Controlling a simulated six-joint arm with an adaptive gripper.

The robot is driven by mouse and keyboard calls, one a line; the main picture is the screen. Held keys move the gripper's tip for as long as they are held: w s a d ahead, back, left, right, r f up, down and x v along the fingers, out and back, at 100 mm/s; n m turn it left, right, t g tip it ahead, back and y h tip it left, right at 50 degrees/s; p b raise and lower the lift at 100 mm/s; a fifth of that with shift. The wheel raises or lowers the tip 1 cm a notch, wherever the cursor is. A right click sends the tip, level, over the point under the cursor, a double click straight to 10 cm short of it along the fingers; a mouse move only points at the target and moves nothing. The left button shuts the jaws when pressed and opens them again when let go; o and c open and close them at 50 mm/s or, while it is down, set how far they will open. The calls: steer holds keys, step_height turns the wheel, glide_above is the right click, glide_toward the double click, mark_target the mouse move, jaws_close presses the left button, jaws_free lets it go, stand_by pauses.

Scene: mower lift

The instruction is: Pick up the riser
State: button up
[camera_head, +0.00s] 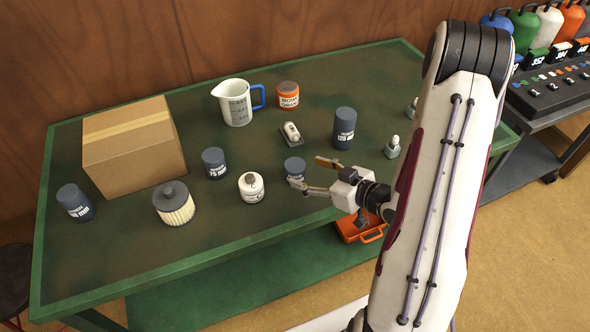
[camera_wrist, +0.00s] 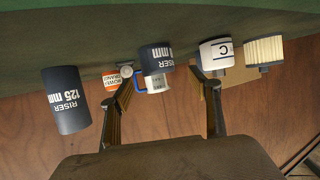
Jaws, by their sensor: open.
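Several dark blue-grey cylindrical risers stand upright on the green bench. A short riser (camera_head: 295,168) stands just ahead of my gripper (camera_head: 308,174), close to the fingertips. In the wrist view, which is upside down, this riser (camera_wrist: 157,56) shows between my two open fingers (camera_wrist: 163,75), apparently not gripped; its number is hard to read. A tall riser (camera_head: 344,128) stands behind my gripper, and reads 125 mm in the wrist view (camera_wrist: 66,100). A 75 mm riser (camera_head: 214,163) stands left of the short one, and another riser (camera_head: 75,203) stands at the far left.
A white canister (camera_head: 251,188) stands close left of the short riser, with a pleated filter (camera_head: 174,204) further left. A cardboard box (camera_head: 130,150), a measuring jug (camera_head: 237,103), an orange tin (camera_head: 288,96) and a small pale device (camera_head: 292,133) stand farther back on the bench (camera_head: 320,65).

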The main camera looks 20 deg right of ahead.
mark_target(299, 167)
steer(key=shift+w+a+f, duration=0.25)
steer(key=shift+w, duration=0.3)
steer(key=shift+w, duration=0.1)
steer(key=shift+x, duration=2.5)
steer(key=shift+w+d, duration=0.1)
steer(key=shift+d, duration=0.05)
steer(key=c, duration=1.3)
